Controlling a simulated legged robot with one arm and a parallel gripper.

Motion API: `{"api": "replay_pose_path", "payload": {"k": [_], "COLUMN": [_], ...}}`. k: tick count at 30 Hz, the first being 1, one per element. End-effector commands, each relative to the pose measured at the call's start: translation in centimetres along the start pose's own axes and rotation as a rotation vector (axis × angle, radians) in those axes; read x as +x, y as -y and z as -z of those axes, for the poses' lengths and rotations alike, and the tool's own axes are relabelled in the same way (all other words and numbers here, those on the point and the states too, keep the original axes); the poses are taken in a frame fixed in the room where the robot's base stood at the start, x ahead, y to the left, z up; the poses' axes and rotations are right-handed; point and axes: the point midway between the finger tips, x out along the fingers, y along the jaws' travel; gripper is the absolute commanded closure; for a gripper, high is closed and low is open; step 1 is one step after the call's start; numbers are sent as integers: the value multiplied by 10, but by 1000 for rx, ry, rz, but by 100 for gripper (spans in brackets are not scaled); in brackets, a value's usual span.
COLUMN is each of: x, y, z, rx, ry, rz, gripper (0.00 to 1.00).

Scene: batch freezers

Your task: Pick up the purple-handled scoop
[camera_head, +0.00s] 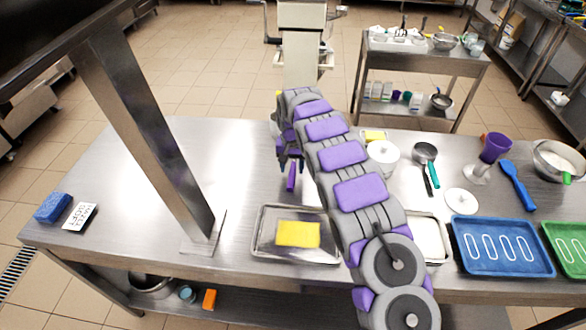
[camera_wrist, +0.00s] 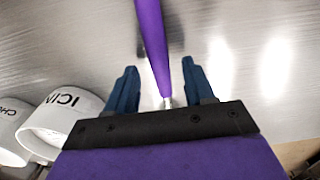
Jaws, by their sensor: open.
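The purple-handled scoop shows its purple handle (camera_head: 291,177) in the head view, lying on the steel table below my gripper. In the wrist view the handle (camera_wrist: 152,45) runs from the top edge down between my two fingers, where a short metallic part shows at its lower end. My gripper (camera_wrist: 161,90) is open, with one blue finger on each side of the handle and a gap on both sides. In the head view my gripper (camera_head: 290,160) is partly hidden by my arm. The scoop's head is hidden.
A steel tray with a yellow sponge (camera_head: 298,234) lies in front of the handle. A steel post (camera_head: 150,140) stands to the left. White tubs (camera_wrist: 62,118) show at the wrist view's left; a white pot (camera_head: 383,158) stands right of my arm. Blue tray (camera_head: 500,270) is front right.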

Motion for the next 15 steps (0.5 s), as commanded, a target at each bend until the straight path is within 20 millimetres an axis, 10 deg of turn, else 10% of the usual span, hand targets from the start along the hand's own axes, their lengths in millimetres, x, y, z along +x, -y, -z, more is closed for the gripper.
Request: {"api": "replay_pose_path", "payload": {"k": [15], "x": [21], "y": [1], "z": [0], "rx": [0], "ry": [-2], "rz": [1], "gripper": [59]}}
